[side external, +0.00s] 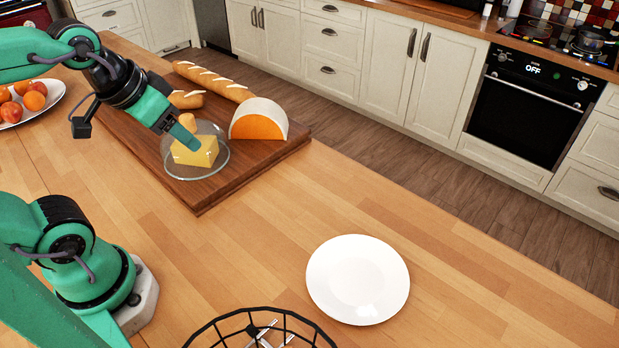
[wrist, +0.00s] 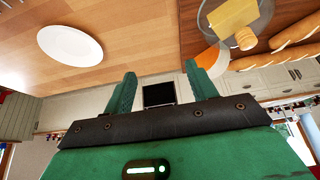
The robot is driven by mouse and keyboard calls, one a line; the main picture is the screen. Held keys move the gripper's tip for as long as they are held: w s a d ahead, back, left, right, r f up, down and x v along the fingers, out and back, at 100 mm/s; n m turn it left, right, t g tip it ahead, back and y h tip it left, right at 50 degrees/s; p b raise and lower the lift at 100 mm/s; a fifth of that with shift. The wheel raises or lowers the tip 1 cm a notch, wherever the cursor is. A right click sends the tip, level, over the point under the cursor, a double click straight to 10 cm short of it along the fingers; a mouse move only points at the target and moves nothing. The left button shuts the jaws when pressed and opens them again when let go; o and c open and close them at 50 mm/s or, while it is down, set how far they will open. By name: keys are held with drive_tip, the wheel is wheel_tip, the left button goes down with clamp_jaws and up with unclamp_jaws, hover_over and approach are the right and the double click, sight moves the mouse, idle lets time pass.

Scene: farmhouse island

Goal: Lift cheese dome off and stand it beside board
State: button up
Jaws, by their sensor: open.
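The clear glass cheese dome (side external: 222,154) stands on the dark wooden board (side external: 225,187) over a yellow cheese wedge (side external: 195,153). Its tan knob (side external: 188,121) is on top. In the wrist view the dome (wrist: 264,14) is at the upper right, with the knob (wrist: 245,39) below it in the picture. My gripper (side external: 187,139) overlaps the dome in the side view. In the wrist view my gripper (wrist: 160,85) has its fingers spread and empty. The knob lies off to the right of both fingers, not between them.
A half cheese wheel (side external: 259,124) and baguettes (side external: 212,81) share the board close to the dome. A white plate (side external: 357,282) and a black wire basket (side external: 262,318) are nearer the front. A fruit dish (side external: 52,98) is at left. Bare counter lies between board and plate.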

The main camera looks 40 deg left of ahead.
drive_tip(key=n+g, duration=0.6)
drive_tip(key=n, duration=0.2)
hover_over(186, 117)
wheel_tip(186, 117, down, 3)
drive_tip(key=shift+a+f, duration=0.1)
drive_tip(key=shift+f, duration=0.1)
drive_tip(key=shift+f, duration=0.1)
drive_tip(key=shift+f, duration=1.25)
drive_tip(key=shift+f, duration=0.1)
drive_tip(key=shift+f, duration=2.5)
drive_tip(key=shift+c, duration=0.3)
